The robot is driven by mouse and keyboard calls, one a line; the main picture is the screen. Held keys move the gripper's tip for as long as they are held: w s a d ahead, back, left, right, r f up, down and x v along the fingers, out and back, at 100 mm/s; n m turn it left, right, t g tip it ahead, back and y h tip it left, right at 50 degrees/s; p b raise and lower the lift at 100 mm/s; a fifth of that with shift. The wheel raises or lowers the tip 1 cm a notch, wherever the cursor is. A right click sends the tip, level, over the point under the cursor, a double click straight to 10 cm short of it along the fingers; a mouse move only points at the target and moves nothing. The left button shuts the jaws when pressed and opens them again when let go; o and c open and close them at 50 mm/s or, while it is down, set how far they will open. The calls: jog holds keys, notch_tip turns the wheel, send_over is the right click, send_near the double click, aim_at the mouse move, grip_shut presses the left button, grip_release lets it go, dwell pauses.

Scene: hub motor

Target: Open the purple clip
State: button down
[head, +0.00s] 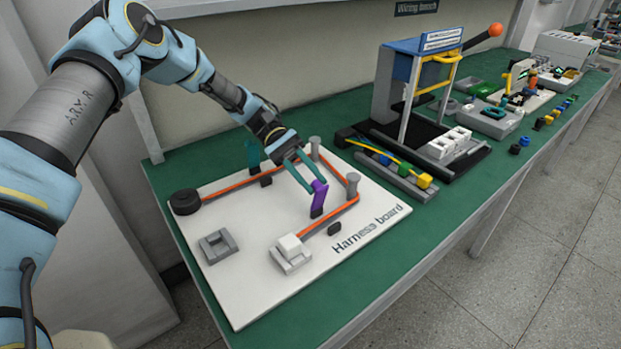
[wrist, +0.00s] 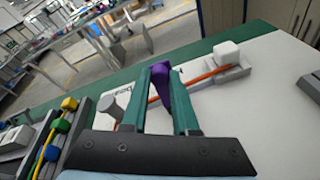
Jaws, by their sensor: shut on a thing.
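The purple clip (head: 319,196) stands upright on the white harness board (head: 240,291) in the head view, tilted slightly, by the orange cable (head: 340,214). It also shows in the wrist view (wrist: 161,73) between the far ends of my green fingers. My gripper (head: 313,185) reaches down from the upper left and is shut on the purple clip. A teal clip (head: 252,154) stands further back on the board, with a dark base beside it.
Grey posts (head: 352,185) guide the cable near the gripper. A white connector block (head: 290,251), a grey block (head: 217,246) and a black spool (head: 185,202) sit on the board. A blue-topped press (head: 416,90) stands to the right. The board's front is mostly clear.

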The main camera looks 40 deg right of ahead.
jog(key=c, duration=0.7)
grip_release()
jog(key=shift+b+v, duration=1.95)
jog(key=shift+v, duration=3.4)
jog(key=shift+d+f, duration=0.1)
